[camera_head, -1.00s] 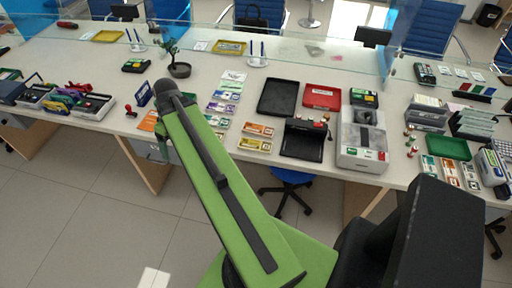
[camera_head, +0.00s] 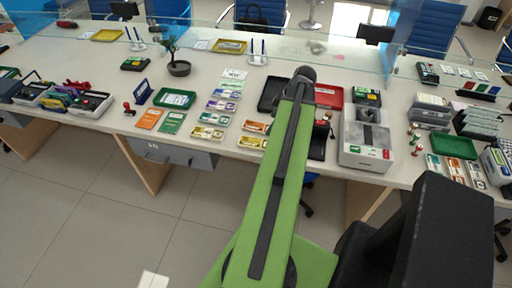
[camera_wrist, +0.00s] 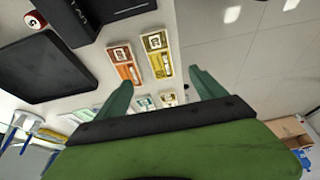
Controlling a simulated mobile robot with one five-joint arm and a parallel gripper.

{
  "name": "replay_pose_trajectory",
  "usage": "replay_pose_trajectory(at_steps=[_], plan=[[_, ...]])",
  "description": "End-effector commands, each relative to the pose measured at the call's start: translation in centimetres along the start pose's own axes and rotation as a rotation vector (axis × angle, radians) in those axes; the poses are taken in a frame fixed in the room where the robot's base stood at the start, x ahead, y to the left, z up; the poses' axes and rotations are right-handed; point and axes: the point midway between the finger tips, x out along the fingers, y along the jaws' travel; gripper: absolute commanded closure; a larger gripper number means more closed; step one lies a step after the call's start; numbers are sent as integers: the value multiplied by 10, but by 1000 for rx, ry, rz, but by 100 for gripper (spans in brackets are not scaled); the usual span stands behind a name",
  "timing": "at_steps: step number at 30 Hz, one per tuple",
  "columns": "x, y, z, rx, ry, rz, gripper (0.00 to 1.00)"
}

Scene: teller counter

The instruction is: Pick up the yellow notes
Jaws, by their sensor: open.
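In the wrist view the yellow notes (camera_wrist: 157,55) lie beside the orange notes (camera_wrist: 125,65), which are also in the head view (camera_head: 254,127). My gripper (camera_wrist: 163,90) is open and empty. In the wrist view its two fingers are spread below the yellow and orange notes, apart from both. The head view does not show the fingers clearly.
A black tray (camera_wrist: 40,65) and a black device (camera_wrist: 112,15) are near the gripper. A grey counting machine (camera_head: 366,138) stands to the right. The floor in front is clear.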

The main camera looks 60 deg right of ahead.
Motion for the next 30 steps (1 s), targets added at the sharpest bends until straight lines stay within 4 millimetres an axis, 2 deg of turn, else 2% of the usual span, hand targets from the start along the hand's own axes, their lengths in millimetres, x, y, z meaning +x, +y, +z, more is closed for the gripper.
replay_pose_trajectory(at_steps=[1, 10, 13, 20, 27, 30], plan=[[22, 0, 4, -2, 0, -1, 20], [89, 0, 4, -1, -1, 0, 20], [101, 0, 3, 1, -1, 0, 20], [104, 0, 0, 1, -1, 0, 20], [146, 1, -2, 1, -1, 0, 20], [154, 1, -4, 1, -1, 1, 20]])
